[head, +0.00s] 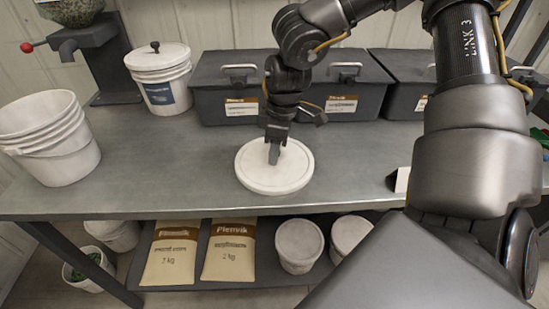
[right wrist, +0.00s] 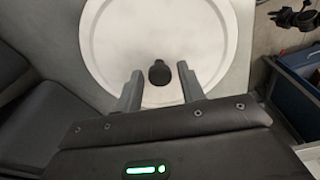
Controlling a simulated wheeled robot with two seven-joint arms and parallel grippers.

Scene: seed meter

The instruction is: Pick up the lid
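A round white lid (head: 265,177) lies flat on the grey workbench (head: 190,180), near its front edge. The right wrist view shows the lid (right wrist: 110,40) from above, with a dark knob (right wrist: 159,73) at its middle. My right gripper (head: 274,153) is above the lid in the head view and hides the knob there. In the right wrist view my right gripper (right wrist: 158,85) has its two fingers apart, one on each side of the knob, with gaps between. Whether the fingers reach down to knob height is hard to tell. My left gripper is not in view.
An open white bucket (head: 55,145) stands at the bench's left, and a lidded bucket (head: 160,80) stands behind. Dark bins (head: 225,90) line the back. Seed bags (head: 228,250) and small white tubs (head: 299,245) sit on the lower shelf. The bench left of the lid is clear.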

